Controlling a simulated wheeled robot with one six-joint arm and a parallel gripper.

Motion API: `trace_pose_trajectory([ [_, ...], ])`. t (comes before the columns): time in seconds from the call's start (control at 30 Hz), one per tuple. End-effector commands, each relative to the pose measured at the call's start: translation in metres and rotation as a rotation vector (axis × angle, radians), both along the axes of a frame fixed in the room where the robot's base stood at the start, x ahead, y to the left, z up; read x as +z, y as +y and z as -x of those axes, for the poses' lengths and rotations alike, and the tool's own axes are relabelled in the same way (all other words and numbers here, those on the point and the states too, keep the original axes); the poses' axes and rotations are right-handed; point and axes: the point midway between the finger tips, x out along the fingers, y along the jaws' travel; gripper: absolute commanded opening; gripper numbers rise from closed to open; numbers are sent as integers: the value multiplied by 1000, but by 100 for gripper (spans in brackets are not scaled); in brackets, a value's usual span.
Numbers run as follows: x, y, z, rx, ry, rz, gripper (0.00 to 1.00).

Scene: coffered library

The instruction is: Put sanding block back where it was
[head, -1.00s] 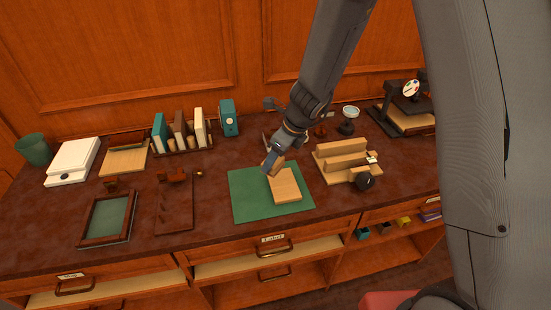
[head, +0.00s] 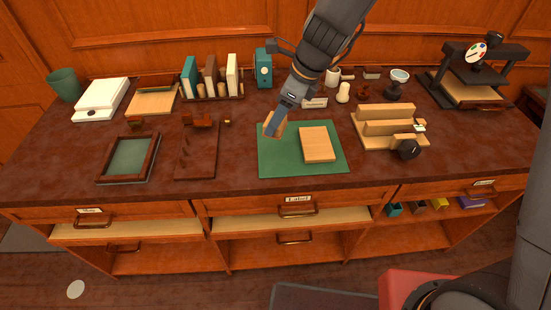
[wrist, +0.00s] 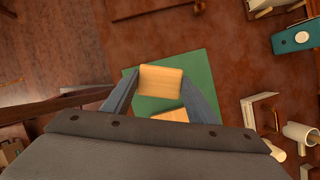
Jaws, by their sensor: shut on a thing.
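My gripper (head: 273,127) is shut on a small tan wooden block, which I take to be the sanding block (wrist: 161,79). In the wrist view the block sits between the two blue-grey fingers. In the head view the block (head: 279,128) shows partly behind a finger, over the far left corner of the green mat (head: 278,163). I cannot tell how far above the mat it is. A larger pale wooden board (head: 317,144) lies on the mat to the right of my gripper, apart from it.
A wooden rack (head: 388,128) with a dark knob stands right of the mat. A brown wooden board (head: 198,160) and a framed green panel (head: 128,158) lie to the left. Books (head: 211,78) and a teal box (head: 263,70) stand behind. Bare desk lies between them.

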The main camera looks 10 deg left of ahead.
Motion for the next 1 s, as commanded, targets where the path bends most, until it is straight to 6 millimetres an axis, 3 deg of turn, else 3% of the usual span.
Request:
trace_pose_trajectory([
  [0.3, -47, 2, 3, 13, 5, 3, 28],
  [0.7, -92, 2, 3, 12, 4, 2, 28],
  [1.0, -99, 2, 2, 13, 0, 2, 28],
])
